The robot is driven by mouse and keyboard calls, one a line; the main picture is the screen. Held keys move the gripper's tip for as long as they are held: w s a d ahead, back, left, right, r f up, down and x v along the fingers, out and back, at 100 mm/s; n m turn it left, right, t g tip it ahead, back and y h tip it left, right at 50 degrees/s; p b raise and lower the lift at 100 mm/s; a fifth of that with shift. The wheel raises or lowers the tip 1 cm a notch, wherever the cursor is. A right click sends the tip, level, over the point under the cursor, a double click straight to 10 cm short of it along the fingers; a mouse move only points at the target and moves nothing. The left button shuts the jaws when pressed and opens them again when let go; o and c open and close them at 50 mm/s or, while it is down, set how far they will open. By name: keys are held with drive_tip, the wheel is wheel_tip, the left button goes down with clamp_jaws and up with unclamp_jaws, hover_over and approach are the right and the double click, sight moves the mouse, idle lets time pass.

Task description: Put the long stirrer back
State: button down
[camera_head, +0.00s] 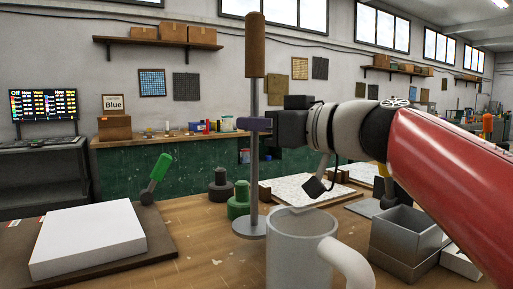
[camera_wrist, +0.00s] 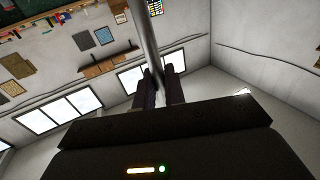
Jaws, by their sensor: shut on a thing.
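The long stirrer (camera_head: 255,180) hangs upright with its brown handle at the top and a flat grey disc at the bottom. My gripper (camera_head: 254,125) is shut on its metal shaft, below the handle. In the wrist view the shaft (camera_wrist: 149,42) runs between the two dark fingers (camera_wrist: 160,88). The disc is just left of a large grey mug (camera_head: 297,255) in the picture, near the height of its rim. I cannot tell whether the disc is clear of the table. The mug's inside is mostly hidden.
A green knobbed weight (camera_head: 239,203) and a dark one (camera_head: 220,187) stand behind the stirrer. A green-handled tool (camera_head: 158,170) leans at left, near a white slab (camera_head: 88,238). Grey metal bins (camera_head: 408,232) stand at right. Table front left of the mug is clear.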

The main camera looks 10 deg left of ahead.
drive_tip(key=shift+f, duration=2.15)
drive_tip(key=c, duration=1.5)
unclamp_jaws()
approach(257, 149)
drive_tip(key=shift+v, duration=0.9)
